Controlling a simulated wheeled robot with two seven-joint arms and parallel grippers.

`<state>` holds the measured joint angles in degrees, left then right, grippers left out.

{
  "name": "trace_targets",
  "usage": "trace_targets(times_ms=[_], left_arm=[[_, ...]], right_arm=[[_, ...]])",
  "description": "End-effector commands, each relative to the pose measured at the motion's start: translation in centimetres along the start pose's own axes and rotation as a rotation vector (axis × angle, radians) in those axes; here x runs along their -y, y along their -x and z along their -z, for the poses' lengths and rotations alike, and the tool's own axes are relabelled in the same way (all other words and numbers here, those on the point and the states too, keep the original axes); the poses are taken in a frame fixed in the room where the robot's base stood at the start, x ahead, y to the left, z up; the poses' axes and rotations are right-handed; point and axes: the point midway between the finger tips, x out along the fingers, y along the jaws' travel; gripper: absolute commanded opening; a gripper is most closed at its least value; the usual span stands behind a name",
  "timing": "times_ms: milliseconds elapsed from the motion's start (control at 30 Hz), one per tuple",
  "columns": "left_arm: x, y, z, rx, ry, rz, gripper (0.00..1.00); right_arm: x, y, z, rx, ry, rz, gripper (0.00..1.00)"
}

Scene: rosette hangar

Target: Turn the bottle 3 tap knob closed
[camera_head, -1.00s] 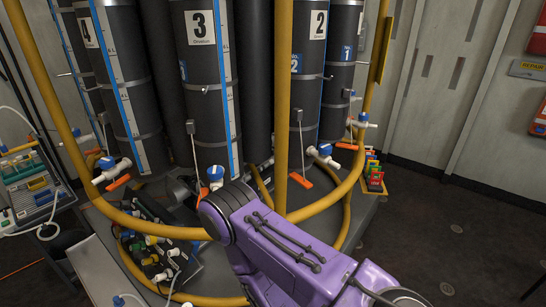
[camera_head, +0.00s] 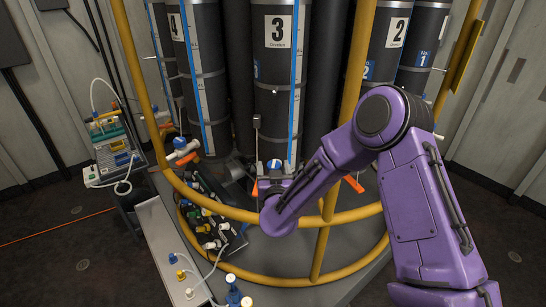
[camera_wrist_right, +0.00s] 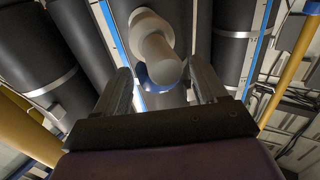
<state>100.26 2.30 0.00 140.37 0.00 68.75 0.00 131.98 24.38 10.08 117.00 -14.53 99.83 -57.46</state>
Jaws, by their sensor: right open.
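Bottle 3 (camera_head: 278,85) is a tall dark cylinder with a "3" label, at the middle of the head view. Its tap (camera_head: 275,166) shows a blue part low on the bottle, partly hidden behind my right arm. In the right wrist view the tap's white cylindrical piece (camera_wrist_right: 157,45) points toward the camera, with a blue part (camera_wrist_right: 158,78) behind it. My right gripper (camera_wrist_right: 162,69) is open, with one finger on each side of the white piece. No contact can be made out. In the head view its fingers are mostly hidden at the tap. My left gripper is not in view.
A yellow ring rail (camera_head: 215,207) and yellow upright (camera_head: 357,70) stand around the bottles, close to my right arm. Bottle 4 (camera_head: 200,75) and bottle 2 (camera_head: 392,50) flank bottle 3. Dark fittings (camera_head: 208,205) lie left of the tap.

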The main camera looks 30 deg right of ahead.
Motion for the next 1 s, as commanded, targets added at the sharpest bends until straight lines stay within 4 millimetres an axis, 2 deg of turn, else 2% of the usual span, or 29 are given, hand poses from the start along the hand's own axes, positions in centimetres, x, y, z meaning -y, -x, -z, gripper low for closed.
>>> trace_targets(times_ms=[100,200,500,533,667,700,1000], left_arm=[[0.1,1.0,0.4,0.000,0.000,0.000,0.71],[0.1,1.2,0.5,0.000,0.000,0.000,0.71],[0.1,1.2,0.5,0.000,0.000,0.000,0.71],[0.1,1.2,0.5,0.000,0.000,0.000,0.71],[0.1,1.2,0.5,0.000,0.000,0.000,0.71],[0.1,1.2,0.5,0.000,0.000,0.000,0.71],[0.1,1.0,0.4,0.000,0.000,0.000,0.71]], right_arm=[[-0.1,-2.1,0.2,0.002,0.000,-0.003,0.71],[-0.1,-3.2,0.1,0.002,0.000,-0.002,0.71],[0.0,-3.6,-0.1,0.002,0.001,0.001,0.71],[0.0,-3.6,-0.1,0.002,0.001,0.001,0.65],[0.0,-3.6,-0.1,0.002,0.001,0.001,0.23],[0.0,-3.6,-0.1,0.002,0.001,0.001,0.20],[0.0,-3.6,-0.1,0.002,0.002,-0.029,0.20]])
